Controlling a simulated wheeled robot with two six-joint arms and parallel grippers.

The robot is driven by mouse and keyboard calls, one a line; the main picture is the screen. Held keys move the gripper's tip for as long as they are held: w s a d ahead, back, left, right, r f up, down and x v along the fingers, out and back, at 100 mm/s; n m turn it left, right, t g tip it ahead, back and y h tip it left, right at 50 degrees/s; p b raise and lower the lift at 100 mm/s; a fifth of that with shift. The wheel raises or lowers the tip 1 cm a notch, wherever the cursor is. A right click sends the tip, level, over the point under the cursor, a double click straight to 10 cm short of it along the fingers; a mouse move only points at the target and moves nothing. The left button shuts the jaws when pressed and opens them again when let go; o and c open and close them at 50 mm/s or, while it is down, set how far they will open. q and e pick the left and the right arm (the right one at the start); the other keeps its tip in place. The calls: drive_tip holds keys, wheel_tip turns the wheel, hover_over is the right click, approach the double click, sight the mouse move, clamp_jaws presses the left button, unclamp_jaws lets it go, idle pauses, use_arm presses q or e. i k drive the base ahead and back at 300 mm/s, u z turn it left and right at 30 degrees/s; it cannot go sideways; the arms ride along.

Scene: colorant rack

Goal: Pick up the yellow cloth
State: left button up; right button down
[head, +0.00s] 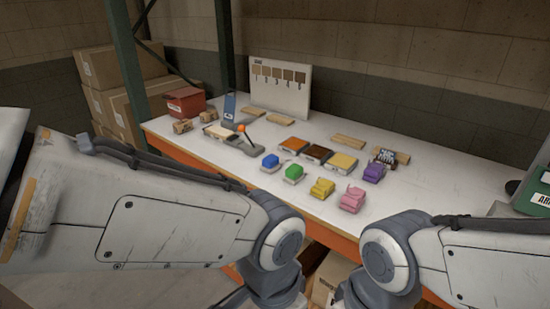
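The yellow cloth (322,188) is a small folded yellow bundle lying on the white tabletop (232,168), near its front edge in the head view. A pink bundle (353,200) of similar shape lies just to its right, and a purple one (373,172) lies behind the pink one. My two arms come in from the left and right below the table's front edge. Both grippers are outside the picture, so their state is hidden. Nothing touches the yellow cloth from above.
A green block (293,173) and a blue block (270,161) lie left of the cloth. Behind are orange, brown and yellow-topped trays (342,162). A green container (533,190) stands at the right. Cardboard boxes (108,69) are stacked at the left. Bare tabletop lies right of the pink bundle.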

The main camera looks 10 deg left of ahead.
sight(322, 188)
drive_tip(key=u, duration=0.45)
drive_tip(key=k, duration=0.55)
drive_tip(key=u, duration=0.35)
drive_tip(key=i, duration=1.05)
drive_tip(key=z, duration=0.8)
drive_tip(key=i, duration=0.65)
drive_tip(key=z, duration=0.25)
